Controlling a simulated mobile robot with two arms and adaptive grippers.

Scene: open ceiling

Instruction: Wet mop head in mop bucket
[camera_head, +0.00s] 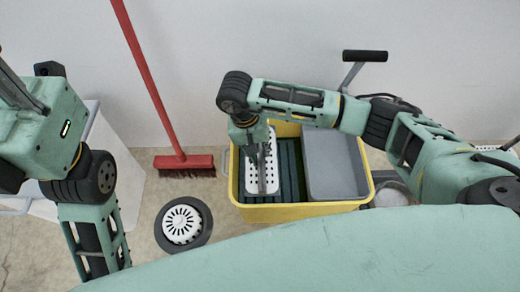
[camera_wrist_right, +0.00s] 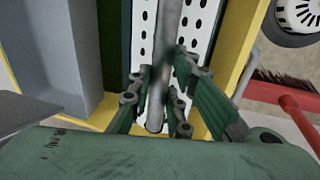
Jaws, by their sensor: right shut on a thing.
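The yellow mop bucket (camera_head: 298,212) stands on the floor in front of me, with a grey insert (camera_head: 332,165) on its right side and a dark ribbed part on its left. A white perforated plate (camera_head: 254,180) sits upright or tilted within the left part. My right gripper (camera_head: 262,182) is over this plate, shut on a grey metal pole, which also shows in the wrist view (camera_wrist_right: 167,45). In that view the right gripper (camera_wrist_right: 163,100) has its fingers on both sides of the pole. I cannot make out the mop head. The left gripper is out of view; only my left arm shows.
A red broom (camera_head: 183,162) leans on the wall left of the bucket. A round black thing with a white slotted centre (camera_head: 184,222) lies on the floor near it. A white container (camera_head: 115,165) stands at the left. The bucket's black-gripped handle (camera_head: 365,56) rises at the back.

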